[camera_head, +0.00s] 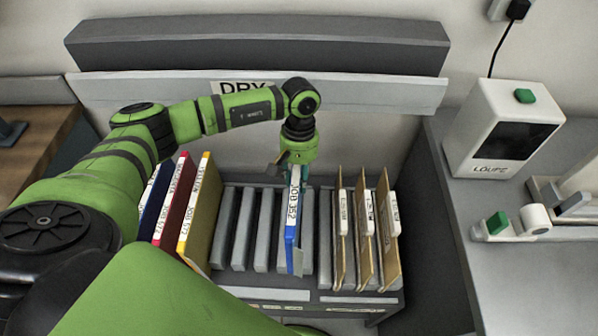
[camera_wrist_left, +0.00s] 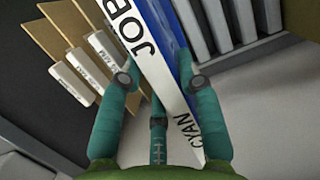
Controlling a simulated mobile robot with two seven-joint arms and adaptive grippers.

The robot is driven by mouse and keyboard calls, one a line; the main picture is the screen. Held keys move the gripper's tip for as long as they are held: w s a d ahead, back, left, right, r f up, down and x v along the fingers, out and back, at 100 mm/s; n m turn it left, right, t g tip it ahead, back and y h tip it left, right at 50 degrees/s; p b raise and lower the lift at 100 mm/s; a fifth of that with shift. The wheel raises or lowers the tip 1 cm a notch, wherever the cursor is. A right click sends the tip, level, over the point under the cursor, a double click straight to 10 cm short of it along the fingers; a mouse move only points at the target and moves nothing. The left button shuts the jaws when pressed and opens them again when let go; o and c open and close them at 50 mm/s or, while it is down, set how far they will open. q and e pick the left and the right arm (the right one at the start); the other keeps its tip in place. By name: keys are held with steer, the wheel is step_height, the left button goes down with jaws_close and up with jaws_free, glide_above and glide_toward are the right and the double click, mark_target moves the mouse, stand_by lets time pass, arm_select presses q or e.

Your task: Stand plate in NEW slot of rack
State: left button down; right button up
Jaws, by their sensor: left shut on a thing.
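A blue plate (camera_head: 293,215) with a white edge strip marked JOB 352 is upright above or among the grey dividers of the rack (camera_head: 246,228). My left gripper (camera_head: 294,168) is shut on its top edge. In the left wrist view the plate (camera_wrist_left: 165,60) runs between the teal fingers of the gripper (camera_wrist_left: 160,82), and its strip also reads CYAN. I cannot tell whether its lower edge is down in a slot. Small labels on the rack's front edge are too small to read. My right gripper is not in view.
Blue, red and yellow plates (camera_head: 198,215) stand at the rack's left. Several brown boards (camera_head: 385,230) with white labels stand close on the right. A white LOUPE device (camera_head: 500,130) sits on the right-hand counter. A DRY sign (camera_head: 243,87) is behind my arm.

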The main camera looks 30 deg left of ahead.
arm_select(q)
steer(key=shift+w+a, duration=0.15)
steer(key=shift+w, duration=0.15)
steer(key=shift+f, duration=0.15)
steer(key=shift+f+b, duration=1.65)
steer(key=shift+f, duration=1.25)
step_height(320, 180, down, 7)
steer(key=b, duration=0.8)
steer(key=shift+w+f, duration=0.1)
steer(key=shift+f, duration=0.05)
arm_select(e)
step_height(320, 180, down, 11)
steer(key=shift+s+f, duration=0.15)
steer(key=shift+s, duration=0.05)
arm_select(q)
steer(key=shift+f+b, duration=0.35)
steer(key=shift+b, duration=0.25)
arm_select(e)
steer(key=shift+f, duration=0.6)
arm_select(q)
steer(key=c, duration=0.8)
jaws_free()
